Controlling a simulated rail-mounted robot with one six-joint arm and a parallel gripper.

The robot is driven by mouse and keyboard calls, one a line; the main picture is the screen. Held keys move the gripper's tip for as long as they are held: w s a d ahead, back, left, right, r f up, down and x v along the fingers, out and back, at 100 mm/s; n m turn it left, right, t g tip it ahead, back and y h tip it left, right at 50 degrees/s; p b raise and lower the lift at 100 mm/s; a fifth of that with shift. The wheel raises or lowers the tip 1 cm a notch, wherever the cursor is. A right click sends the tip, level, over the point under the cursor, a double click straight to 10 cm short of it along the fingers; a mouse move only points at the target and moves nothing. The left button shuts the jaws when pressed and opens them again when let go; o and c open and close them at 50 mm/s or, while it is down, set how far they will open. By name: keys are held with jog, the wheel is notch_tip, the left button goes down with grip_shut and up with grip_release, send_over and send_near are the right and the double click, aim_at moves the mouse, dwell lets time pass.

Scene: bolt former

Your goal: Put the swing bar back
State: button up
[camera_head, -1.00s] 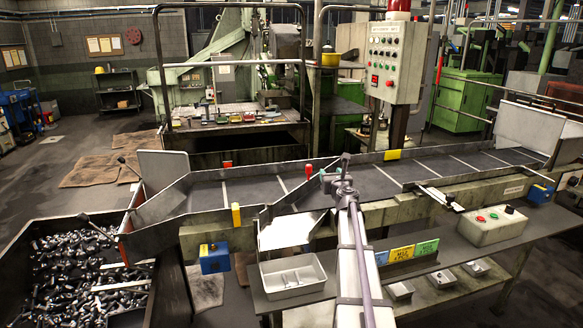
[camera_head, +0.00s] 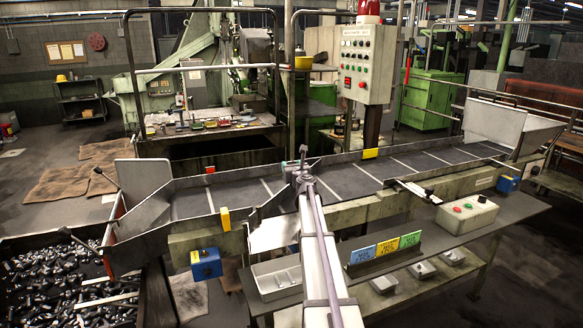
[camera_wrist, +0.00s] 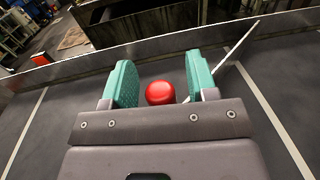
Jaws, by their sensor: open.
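My gripper (camera_wrist: 162,88) is open, with green pads on both fingers. In the wrist view a red knob (camera_wrist: 160,93) shows between the two fingers, with dark gaps on both sides. The rest of the knob's mount is hidden by my gripper. In the head view my gripper (camera_head: 303,163) is over the conveyor trough and no red knob shows beside it. A dark slanted bar (camera_head: 268,206) crosses the trough just left of my arm; it looks like the swing bar, but its link to the knob is hidden.
The trough (camera_head: 350,180) runs from a bin of bolts (camera_head: 65,290) at left to upright plates at right. A yellow block (camera_head: 225,219) stands on its near edge. A white tray (camera_head: 278,278), coloured signs (camera_head: 387,248) and a button box (camera_head: 467,213) stand in front.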

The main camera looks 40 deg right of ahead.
jog(key=shift+w+d, duration=0.1)
jog(key=shift+w, duration=0.2)
grip_shut()
